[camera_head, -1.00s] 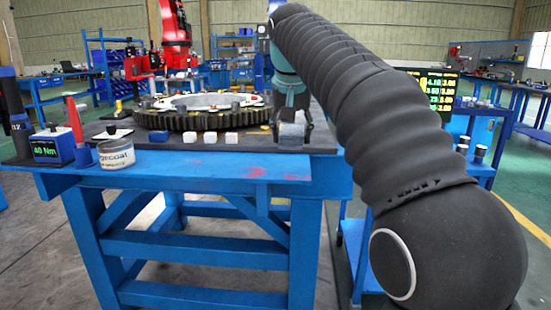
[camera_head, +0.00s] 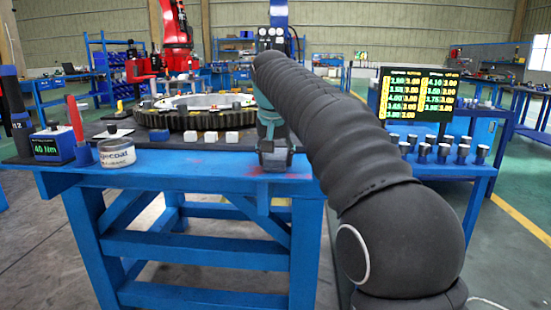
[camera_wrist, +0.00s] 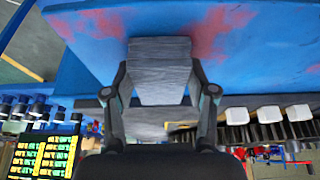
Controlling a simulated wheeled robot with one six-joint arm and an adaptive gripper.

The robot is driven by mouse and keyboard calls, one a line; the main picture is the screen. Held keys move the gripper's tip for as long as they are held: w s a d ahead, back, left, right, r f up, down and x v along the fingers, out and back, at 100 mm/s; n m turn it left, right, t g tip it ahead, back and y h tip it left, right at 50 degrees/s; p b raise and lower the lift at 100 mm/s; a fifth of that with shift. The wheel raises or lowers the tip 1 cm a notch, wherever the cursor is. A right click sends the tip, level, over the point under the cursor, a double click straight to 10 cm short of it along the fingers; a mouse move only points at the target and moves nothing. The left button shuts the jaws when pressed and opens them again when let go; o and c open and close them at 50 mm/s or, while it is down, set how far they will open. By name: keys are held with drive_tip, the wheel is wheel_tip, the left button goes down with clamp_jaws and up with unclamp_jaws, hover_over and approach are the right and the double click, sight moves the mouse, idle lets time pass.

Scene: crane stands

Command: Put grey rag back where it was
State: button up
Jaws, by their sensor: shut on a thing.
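The grey rag (camera_wrist: 160,72) is a folded, block-like grey piece between the two fingers of my gripper (camera_wrist: 161,92) in the wrist view. My gripper is shut on it. In the head view my gripper (camera_head: 274,146) points down at the right end of the blue workbench (camera_head: 200,166), near its front edge. The rag there is mostly hidden by the fingers, low over the blue top by some red smears (camera_head: 299,176). I cannot tell whether the rag touches the bench.
A large gear ring (camera_head: 185,122) lies on the dark mat, with several white blocks (camera_head: 232,137) before it. A labelled can (camera_head: 116,154) and a blue 40 Nm box (camera_head: 51,147) stand at the left. A display (camera_head: 414,94) and several small cylinders (camera_head: 442,153) are at the right.

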drive_tip(key=o, duration=1.2)
drive_tip(key=shift+f, duration=0.1)
drive_tip(key=shift+p+v, duration=0.85)
drive_tip(key=shift+v, duration=5.3)
drive_tip(key=shift+w, duration=0.1)
